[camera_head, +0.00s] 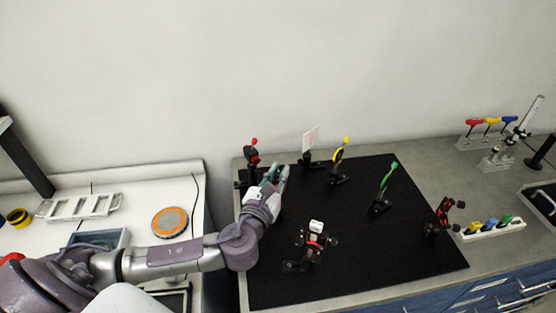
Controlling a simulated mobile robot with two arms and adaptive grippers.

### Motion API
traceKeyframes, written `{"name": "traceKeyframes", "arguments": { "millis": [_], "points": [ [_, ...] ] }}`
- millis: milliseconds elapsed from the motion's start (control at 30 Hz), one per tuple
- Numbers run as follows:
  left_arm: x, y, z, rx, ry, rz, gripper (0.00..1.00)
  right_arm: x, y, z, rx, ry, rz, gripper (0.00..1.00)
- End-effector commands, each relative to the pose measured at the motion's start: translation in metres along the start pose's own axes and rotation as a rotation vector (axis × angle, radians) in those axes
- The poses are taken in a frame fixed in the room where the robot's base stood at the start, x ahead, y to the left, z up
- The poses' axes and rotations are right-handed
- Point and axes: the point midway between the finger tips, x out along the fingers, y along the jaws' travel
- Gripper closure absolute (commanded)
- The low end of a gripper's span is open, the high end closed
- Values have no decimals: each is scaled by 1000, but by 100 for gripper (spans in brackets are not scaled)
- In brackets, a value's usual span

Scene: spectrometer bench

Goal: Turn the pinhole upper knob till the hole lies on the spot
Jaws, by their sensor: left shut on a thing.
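My left gripper (277,173) reaches over the left part of the black breadboard (350,270). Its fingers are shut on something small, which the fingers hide. Just to its left stands a dark upright mount (250,158) with red parts and a red tip; the gripper covers part of it. I cannot tell for sure that this mount is the pinhole. The hole and the light spot are too small to make out. My right gripper is not in view.
A white card (310,139), a yellow-ringed mount (339,160), a green-topped mount (386,180), a red-and-black mount (440,220) and a white-topped mount (316,232) stand around the board. An orange disc (170,222) lies left. The board's front right is bare.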

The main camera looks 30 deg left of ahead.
Motion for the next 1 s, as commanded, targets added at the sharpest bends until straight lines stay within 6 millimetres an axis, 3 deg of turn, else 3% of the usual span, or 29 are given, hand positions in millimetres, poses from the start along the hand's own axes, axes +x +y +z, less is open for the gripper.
{"name": "traceKeyframes", "arguments": {
  "millis": [100,400,1000],
  "points": [
    [0,-2,2,-7,4,91,100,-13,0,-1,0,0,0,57],
    [0,-1,0,-2,3,256,100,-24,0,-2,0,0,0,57],
    [0,0,-2,0,2,321,100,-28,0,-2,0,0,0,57]
  ]
}}
